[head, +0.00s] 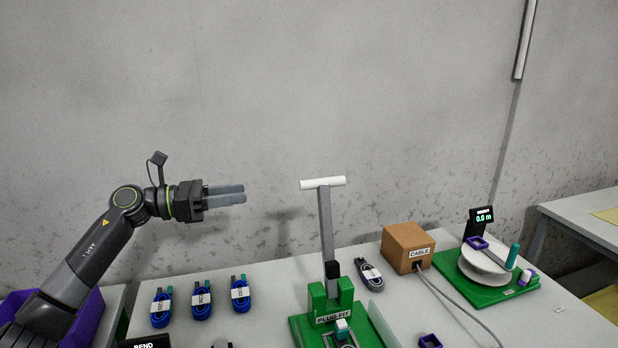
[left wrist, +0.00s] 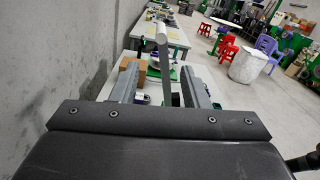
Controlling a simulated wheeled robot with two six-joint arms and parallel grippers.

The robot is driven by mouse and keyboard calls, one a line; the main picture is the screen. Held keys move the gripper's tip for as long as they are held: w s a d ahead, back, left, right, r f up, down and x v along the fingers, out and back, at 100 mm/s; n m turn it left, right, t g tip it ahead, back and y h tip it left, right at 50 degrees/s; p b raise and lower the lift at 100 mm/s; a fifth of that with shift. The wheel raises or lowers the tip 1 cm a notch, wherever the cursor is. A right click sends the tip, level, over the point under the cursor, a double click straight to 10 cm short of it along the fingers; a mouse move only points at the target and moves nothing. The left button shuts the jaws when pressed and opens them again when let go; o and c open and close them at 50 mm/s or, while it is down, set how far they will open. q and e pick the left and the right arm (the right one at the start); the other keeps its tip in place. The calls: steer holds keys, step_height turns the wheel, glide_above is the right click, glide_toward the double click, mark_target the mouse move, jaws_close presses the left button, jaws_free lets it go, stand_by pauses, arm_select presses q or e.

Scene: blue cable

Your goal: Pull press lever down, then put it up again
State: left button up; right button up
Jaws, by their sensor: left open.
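The press lever (head: 326,225) stands upright on the green press labelled PLUG FIT (head: 333,305). It is a grey bar with a white crossbar handle (head: 322,183) at its top. My left gripper (head: 243,194) is open and empty. It is to the left of the handle, at about its height, with a clear gap between them. In the left wrist view the handle (left wrist: 161,38) and the grey bar (left wrist: 166,80) show between and beyond my two fingers. My right gripper is in neither view.
Several coiled blue cables (head: 201,300) lie on the table's left part. A grey coil (head: 369,274) lies behind the press. A brown CABLE box (head: 406,247) and a green reel stand (head: 490,287) with a readout are at the right. The air around the handle is clear.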

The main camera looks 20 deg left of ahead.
mark_target(314, 184)
arm_select(q)
steer(key=p+x, duration=0.5)
steer(key=x, duration=1.1)
steer(key=shift+w+d+r, duration=0.1)
steer(key=shift+d+r, duration=0.05)
steer(key=shift+d, duration=0.05)
steer(key=shift+w+d, duration=0.25)
steer(key=shift+d, duration=0.15)
jaws_close()
